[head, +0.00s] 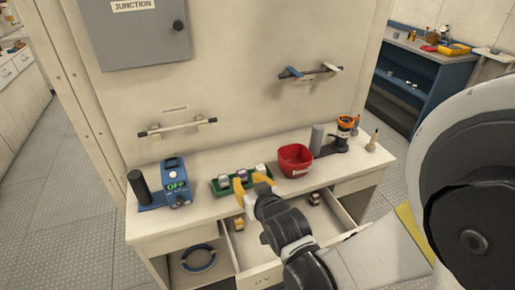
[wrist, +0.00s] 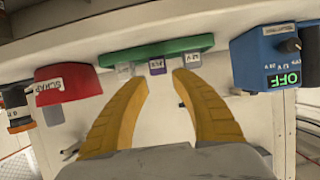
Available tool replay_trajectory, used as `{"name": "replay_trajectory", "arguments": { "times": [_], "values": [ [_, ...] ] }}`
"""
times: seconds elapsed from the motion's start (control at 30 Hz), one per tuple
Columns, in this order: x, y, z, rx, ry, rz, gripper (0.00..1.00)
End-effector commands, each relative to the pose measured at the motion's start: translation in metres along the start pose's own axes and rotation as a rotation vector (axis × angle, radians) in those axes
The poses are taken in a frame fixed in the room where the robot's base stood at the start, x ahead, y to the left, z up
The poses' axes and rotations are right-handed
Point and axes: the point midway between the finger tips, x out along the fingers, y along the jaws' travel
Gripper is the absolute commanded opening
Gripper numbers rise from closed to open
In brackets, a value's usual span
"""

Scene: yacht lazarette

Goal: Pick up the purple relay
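The purple relay (head: 241,174) stands in the middle of a green tray (head: 215,188) on the bench top, between a grey-white relay (head: 224,181) and a white one (head: 261,169). My gripper (head: 250,183) is open in front of the tray, with its yellow fingers apart. The wrist view is upside down. There the purple relay (wrist: 157,67) shows in the gap between the open fingertips (wrist: 160,78), beyond them. The green tray (wrist: 150,52) lies above it in that picture. Nothing is held.
A blue power unit reading OFF (head: 175,182) stands left of the tray. A red bin (head: 295,160) stands right of it, with a grey cylinder (head: 317,139) and an orange-topped device (head: 345,125) beyond. An open drawer (head: 290,243) with small parts lies below.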

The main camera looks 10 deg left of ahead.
Motion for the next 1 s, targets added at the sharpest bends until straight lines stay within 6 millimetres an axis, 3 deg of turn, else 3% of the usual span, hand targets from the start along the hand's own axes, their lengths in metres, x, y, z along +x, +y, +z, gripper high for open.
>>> {"name": "replay_trajectory", "arguments": {
  "times": [0.47, 0.7, 0.73, 0.8, 0.83, 1.0],
  "values": [
    [0.060, 0.002, 0.006, 0.000, -0.001, 0.001, 0.31],
    [0.062, 0.002, 0.004, 0.000, -0.001, 0.001, 0.31],
    [0.062, 0.002, 0.004, 0.000, -0.001, 0.001, 0.27],
    [0.062, 0.002, 0.004, 0.000, -0.001, 0.001, 0.05],
    [0.062, 0.002, 0.004, 0.000, -0.001, 0.000, 0.01],
    [0.062, 0.002, 0.004, 0.000, -0.001, 0.000, 0.00]
  ]
}}
